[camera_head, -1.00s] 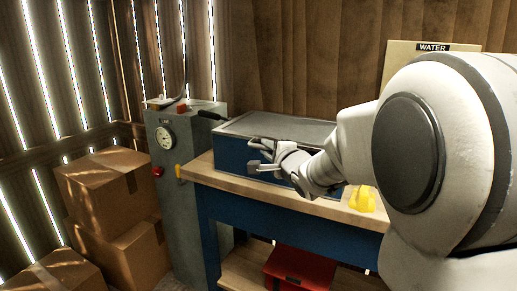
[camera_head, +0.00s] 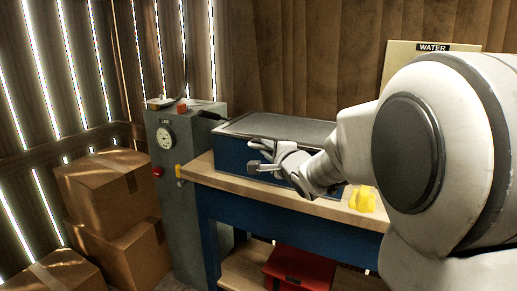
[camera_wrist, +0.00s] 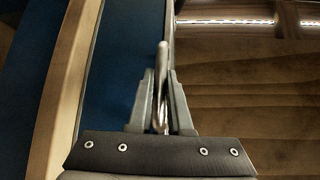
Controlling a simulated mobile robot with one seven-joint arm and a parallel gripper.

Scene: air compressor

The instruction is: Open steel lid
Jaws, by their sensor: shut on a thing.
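The steel lid (camera_head: 285,130) is the grey top of a blue box (camera_head: 232,158) on the workbench. It looks closed, lying flat on the box. In the wrist view a brown, shiny surface (camera_wrist: 250,95) lies to the right of the box's blue front (camera_wrist: 115,65), and I cannot tell whether it is the lid's top. My gripper (camera_head: 259,156) is at the box's front upper edge. In the wrist view its fingers (camera_wrist: 160,85) are shut on a thin metal bar (camera_wrist: 162,58), apparently the lid's handle. The fingers partly hide the bar's lower end.
The wooden bench top (camera_head: 210,174) runs in front of the box. A yellow object (camera_head: 362,198) lies on it to the right. A grey cabinet with a gauge (camera_head: 167,138) stands left. Cardboard boxes (camera_head: 110,185) fill the left corner. A red box (camera_head: 300,268) sits below.

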